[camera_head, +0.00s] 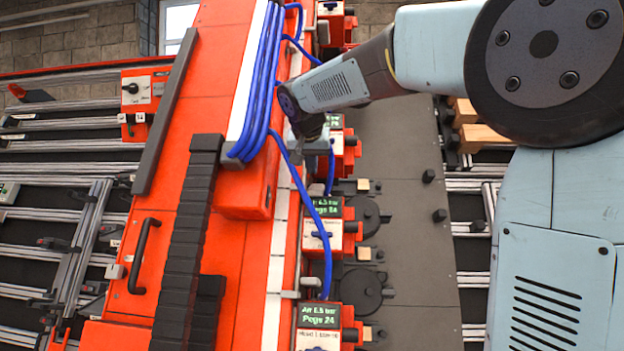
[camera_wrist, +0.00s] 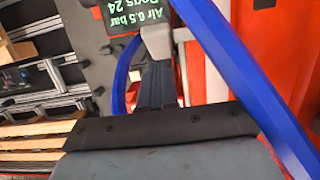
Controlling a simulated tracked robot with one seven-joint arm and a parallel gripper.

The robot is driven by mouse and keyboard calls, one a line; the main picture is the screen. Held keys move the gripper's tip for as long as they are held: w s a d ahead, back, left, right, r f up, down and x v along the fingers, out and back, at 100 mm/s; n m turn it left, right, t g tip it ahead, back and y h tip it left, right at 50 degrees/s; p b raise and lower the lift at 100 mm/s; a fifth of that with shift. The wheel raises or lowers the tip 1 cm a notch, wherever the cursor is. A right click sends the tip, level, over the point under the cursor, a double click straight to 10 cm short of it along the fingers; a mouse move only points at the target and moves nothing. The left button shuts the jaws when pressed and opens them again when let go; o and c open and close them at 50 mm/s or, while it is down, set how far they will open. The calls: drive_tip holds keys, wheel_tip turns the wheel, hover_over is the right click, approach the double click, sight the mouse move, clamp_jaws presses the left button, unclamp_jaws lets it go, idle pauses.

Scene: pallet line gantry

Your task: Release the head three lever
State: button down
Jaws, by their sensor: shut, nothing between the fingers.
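Several orange heads with green displays run down the right side of the orange gantry beam. The lowest head (camera_head: 320,325) seems to be labelled Head 1, the one above it (camera_head: 328,235) has a small dark lever (camera_head: 322,236), and the third up (camera_head: 346,150) is partly behind my gripper (camera_head: 322,148). I cannot clearly see the third head's lever. In the wrist view my gripper (camera_wrist: 157,88) is shut and empty, its dark fingers close to a pale grey block (camera_wrist: 157,40) under a display (camera_wrist: 133,12). I cannot tell whether they touch.
Blue hoses (camera_head: 262,90) run along the beam and loop down past the heads; one blue hose (camera_wrist: 245,75) crosses close beside my fingers in the wrist view. A black cable chain (camera_head: 185,250) and a handle (camera_head: 143,255) lie left. A dark plate (camera_head: 405,200) is right of the heads.

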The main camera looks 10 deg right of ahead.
drive_tip(key=v, duration=0.8)
drive_tip(key=shift+f, duration=0.1)
drive_tip(key=s+d+f+n+g+y, duration=0.1)
drive_tip(key=s+d+f+n, duration=0.1)
drive_tip(key=s+f, duration=1.2)
drive_tip(key=s+d+f+n+g+y, duration=0.2)
drive_tip(key=s+d+f, duration=0.2)
drive_tip(key=s+f, duration=1)
drive_tip(key=shift+s+f, duration=0.15)
drive_tip(key=shift+f, duration=0.35)
